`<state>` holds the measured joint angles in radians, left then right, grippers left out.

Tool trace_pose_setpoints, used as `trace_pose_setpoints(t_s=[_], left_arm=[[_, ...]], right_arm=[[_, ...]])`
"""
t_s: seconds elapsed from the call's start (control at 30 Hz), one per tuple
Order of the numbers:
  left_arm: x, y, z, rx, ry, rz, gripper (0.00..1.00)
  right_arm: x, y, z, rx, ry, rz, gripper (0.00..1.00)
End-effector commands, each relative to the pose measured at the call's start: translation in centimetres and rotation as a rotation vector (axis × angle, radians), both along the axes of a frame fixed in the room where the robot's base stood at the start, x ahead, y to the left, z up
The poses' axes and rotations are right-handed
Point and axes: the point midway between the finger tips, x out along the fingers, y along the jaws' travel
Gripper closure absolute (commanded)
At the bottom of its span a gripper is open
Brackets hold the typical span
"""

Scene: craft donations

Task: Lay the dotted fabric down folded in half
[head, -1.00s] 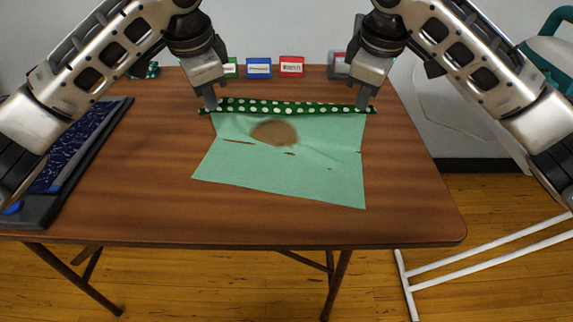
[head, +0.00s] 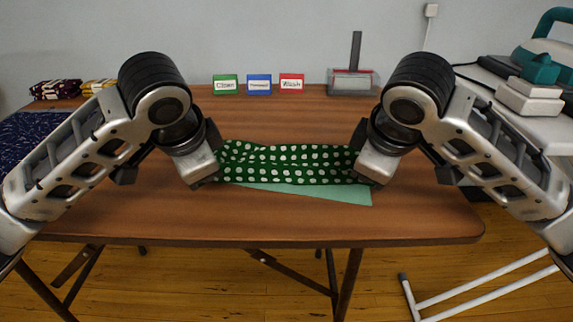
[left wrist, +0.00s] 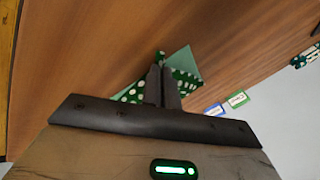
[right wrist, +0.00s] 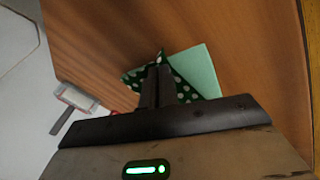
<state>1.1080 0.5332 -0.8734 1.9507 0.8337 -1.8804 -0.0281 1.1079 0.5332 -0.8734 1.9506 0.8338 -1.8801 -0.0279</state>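The dotted fabric (head: 280,158) lies on the brown table, doubled over. Its dark green side with white dots faces up on the folded-over layer. A strip of its plain light green side shows along the front and at the front right corner. My left gripper (head: 207,180) is at the flap's left end and my right gripper (head: 366,178) at its right end. In the left wrist view the fingers (left wrist: 162,75) are closed together on the fabric. In the right wrist view the fingers (right wrist: 158,72) are also closed on it. The fingertips are partly hidden in the head view.
Green (head: 225,85), blue (head: 259,85) and red (head: 291,84) label cards stand at the back, beside a grey tray-like object (head: 350,83). Folded fabrics (head: 56,89) lie back left, dark blue fabric (head: 28,140) at left. A white side table (head: 535,128) stands right.

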Motion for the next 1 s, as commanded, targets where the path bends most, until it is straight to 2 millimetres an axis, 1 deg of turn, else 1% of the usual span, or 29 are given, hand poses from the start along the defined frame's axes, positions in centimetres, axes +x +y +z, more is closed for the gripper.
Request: trace_pose_setpoints(t_s=[0.07, 0.1, 0.17, 0.2, 0.23, 0.57, 0.67, 0.87, 1.0], left_arm=[[0.0, 0.2, 0.0, 0.003, 0.002, 0.004, 1.0], [0.0, 0.2, 0.0, 0.003, 0.002, 0.004, 0.95], [0.0, 0.2, 0.0, 0.003, 0.002, 0.004, 0.79], [0.0, 0.1, 0.0, 0.003, 0.002, 0.004, 0.68], [0.0, 0.1, 0.0, 0.004, 0.002, 0.003, 0.6], [-0.1, -0.1, -0.2, 0.001, 0.007, -0.004, 0.6], [-0.2, -0.1, 0.2, 0.0, 0.007, -0.004, 0.6], [-1.3, -0.1, 3.1, 0.0, 0.001, -0.006, 0.6], [-2.6, 0.0, 4.9, 0.002, -0.002, -0.003, 0.6]], right_arm=[[0.0, -0.2, 0.0, -0.004, 0.001, -0.004, 1.0], [0.0, -0.2, 0.0, -0.004, 0.002, -0.004, 0.96], [0.0, -0.2, 0.0, -0.004, 0.002, -0.004, 0.79], [0.0, -0.1, 0.0, -0.004, 0.002, -0.003, 0.68], [0.0, -0.1, 0.0, -0.003, 0.003, -0.003, 0.6], [-0.1, 0.0, -0.2, -0.003, 0.008, 0.002, 0.6], [-0.2, 0.0, 0.1, -0.002, 0.008, 0.002, 0.6], [-1.3, 0.1, 3.0, -0.001, 0.002, 0.004, 0.6], [-2.6, 0.0, 4.9, -0.002, -0.002, 0.002, 0.6]])
